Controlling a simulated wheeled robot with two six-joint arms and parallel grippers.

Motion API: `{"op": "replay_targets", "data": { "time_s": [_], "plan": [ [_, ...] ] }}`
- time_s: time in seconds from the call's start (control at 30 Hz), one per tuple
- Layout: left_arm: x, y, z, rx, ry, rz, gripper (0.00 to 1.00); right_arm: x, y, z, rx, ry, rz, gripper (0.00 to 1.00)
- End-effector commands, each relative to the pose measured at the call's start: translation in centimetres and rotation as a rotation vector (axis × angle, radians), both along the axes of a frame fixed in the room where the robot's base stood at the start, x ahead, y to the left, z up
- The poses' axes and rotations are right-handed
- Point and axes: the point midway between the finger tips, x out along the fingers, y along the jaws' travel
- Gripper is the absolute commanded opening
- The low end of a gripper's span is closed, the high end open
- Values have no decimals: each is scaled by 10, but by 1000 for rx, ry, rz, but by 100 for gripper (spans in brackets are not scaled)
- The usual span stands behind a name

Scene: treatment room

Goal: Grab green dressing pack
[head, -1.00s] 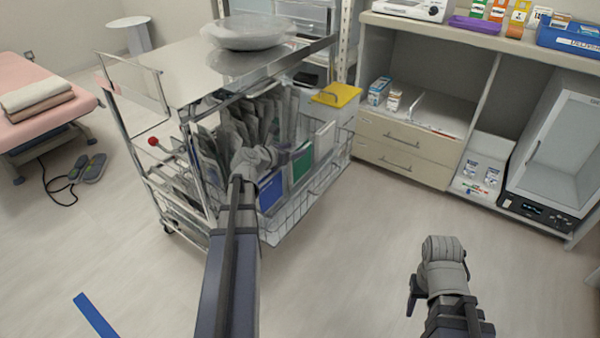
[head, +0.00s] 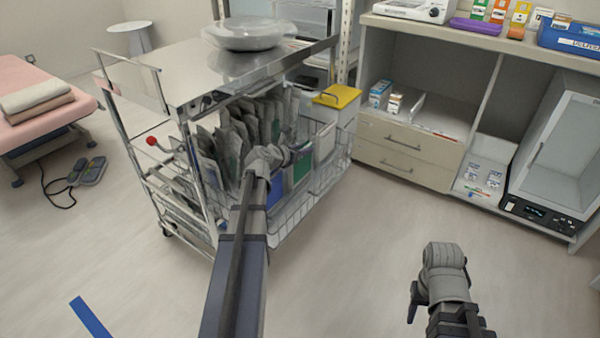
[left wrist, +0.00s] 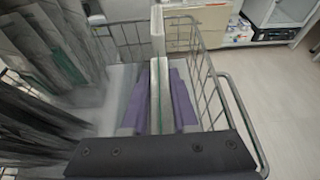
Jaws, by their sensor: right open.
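The green dressing pack (head: 302,168) stands upright at the front of the wire basket on the steel trolley, its green face showing in the head view. In the left wrist view it is a thin white slab with a green edge (left wrist: 159,92). My left gripper (head: 281,157) reaches down into the basket; its purple fingers (left wrist: 160,102) lie close against both sides of the slab. The pack still stands in the basket, its lower part hidden. My right gripper (head: 440,256) is open and empty above the floor at the right.
A blue pack (head: 277,191) stands just left of the green one, with several grey pouches (head: 235,135) behind. The wire basket rim (left wrist: 222,85) runs close to the right. A yellow-lidded box (head: 337,97) stands behind.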

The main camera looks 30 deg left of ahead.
Motion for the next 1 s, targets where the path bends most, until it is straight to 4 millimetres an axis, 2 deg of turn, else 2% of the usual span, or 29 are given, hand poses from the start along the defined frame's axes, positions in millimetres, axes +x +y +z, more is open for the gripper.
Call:
{"op": "replay_targets", "data": {
  "time_s": [0.03,0.2,1.0],
  "plan": [
    [0,0,0,0,0,0,19,0,0,0,0,0,0,50],
    [0,0,0,0,0,0,0,0,0,0,0,0,0,50],
    [0,0,0,0,0,0,0,0,0,0,0,0,0,50]
  ]
}}
